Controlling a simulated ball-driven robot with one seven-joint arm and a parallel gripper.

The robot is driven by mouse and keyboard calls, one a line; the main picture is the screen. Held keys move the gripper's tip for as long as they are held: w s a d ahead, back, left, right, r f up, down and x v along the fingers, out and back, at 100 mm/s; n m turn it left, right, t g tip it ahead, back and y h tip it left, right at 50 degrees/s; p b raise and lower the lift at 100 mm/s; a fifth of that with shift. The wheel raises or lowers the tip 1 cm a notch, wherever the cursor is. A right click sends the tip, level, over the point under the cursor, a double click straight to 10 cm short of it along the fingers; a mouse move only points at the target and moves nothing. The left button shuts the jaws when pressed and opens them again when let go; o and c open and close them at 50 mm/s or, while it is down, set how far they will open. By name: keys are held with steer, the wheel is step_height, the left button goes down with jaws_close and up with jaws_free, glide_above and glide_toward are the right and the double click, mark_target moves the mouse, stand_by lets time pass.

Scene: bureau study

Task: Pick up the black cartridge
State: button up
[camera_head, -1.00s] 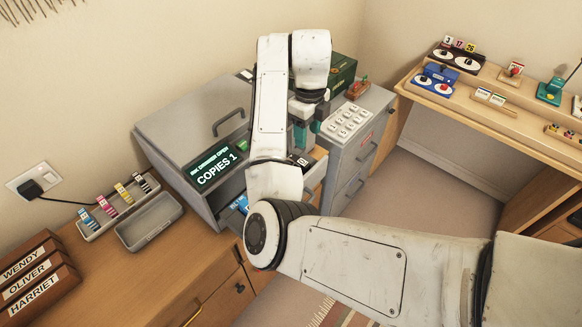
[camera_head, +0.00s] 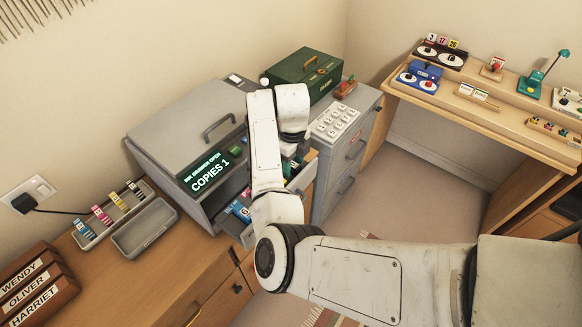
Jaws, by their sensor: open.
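A black cartridge (camera_head: 136,190) with a pale label lies at the right end of the grey cartridge rack (camera_head: 82,240) on the left of the counter, beside yellow, magenta and blue ones. The copier's ink drawer (camera_head: 229,226) is open and holds more cartridges, including a blue-labelled one (camera_head: 240,211); my arm hides much of it. My gripper (camera_head: 292,172) is open, pointing down over the right part of the open drawer area. Its fingers are mostly hidden behind my arm, and I cannot tell what lies between them.
The grey copier (camera_head: 180,135) shows "INK DRAWER OPEN, COPIES 1". An empty grey tray (camera_head: 145,226) lies beside the rack. A green box (camera_head: 305,75) and a keypad (camera_head: 335,122) stand behind my gripper. Name blocks (camera_head: 35,285) stand at lower left.

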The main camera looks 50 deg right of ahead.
steer(key=shift+f, duration=0.25)
jaws_close()
stand_by(0.3)
